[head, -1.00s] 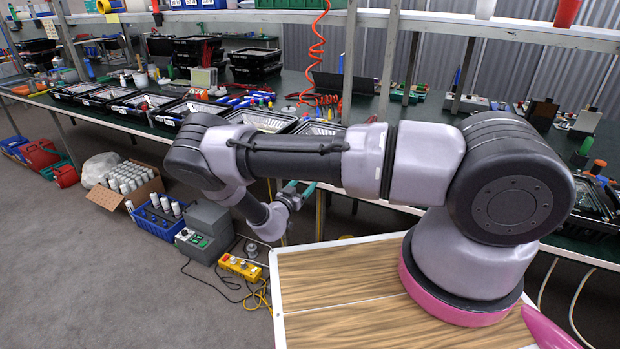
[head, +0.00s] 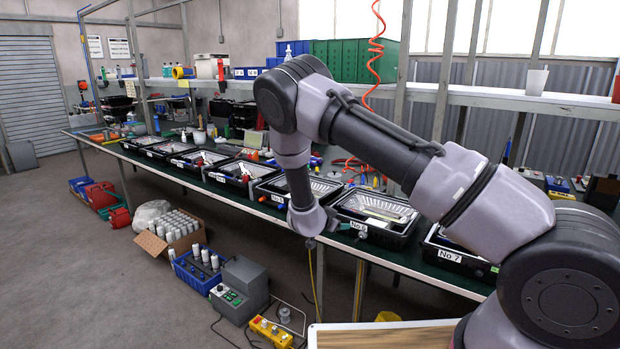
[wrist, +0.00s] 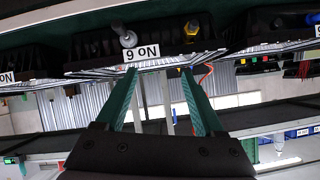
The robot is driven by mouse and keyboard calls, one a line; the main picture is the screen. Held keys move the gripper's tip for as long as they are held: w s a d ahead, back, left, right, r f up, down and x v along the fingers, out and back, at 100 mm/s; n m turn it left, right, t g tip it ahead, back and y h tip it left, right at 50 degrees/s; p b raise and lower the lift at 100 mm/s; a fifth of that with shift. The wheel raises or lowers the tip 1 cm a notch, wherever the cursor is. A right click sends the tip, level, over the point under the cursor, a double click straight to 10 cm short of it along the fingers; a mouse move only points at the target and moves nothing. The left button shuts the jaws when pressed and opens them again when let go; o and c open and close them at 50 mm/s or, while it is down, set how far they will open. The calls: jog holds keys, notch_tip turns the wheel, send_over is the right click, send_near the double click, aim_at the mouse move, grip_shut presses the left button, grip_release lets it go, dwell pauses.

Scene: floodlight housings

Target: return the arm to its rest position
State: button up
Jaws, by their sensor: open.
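My arm (head: 375,143) is bent, with its elbow high and its forearm hanging down in front of the bench. My gripper is at its lower end, partly hidden in the head view. In the wrist view my gripper (wrist: 158,76) shows two teal fingers spread apart, with nothing held between them. That view is upside down. Beyond the fingertips is the black tray labelled No 6 (head: 390,236), whose label also shows in the wrist view (wrist: 142,53). I cannot tell whether the fingers touch anything.
A long green-topped bench (head: 425,268) carries a row of black trays, including tray No 7 (head: 447,256). A shelf (head: 480,92) on posts runs above it. On the floor are a cardboard box (head: 165,246) of white bottles, a grey control box (head: 238,288) and a yellow switch box (head: 270,331). Open floor lies left.

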notch_tip(320, 180, up, 26)
jog(key=s+d+g+y, duration=0.2)
jog(key=s+y, duration=0.1)
jog(key=y, duration=0.5)
jog(key=s+d+r+n+y, duration=0.1)
jog(key=s+d+r+n, duration=0.15)
jog(key=s+r, duration=0.6)
jog(key=s+d+r+n+y, duration=0.2)
jog(key=s+d+r, duration=0.2)
jog(key=s+r, duration=0.45)
jog(key=s+d+h, duration=0.1)
jog(key=s+d, duration=0.2)
jog(key=s, duration=0.5)
jog(key=s+d+g+h, duration=0.1)
jog(key=s+d, duration=0.2)
jog(key=s, duration=0.6)
jog(key=shift+n, duration=0.45)
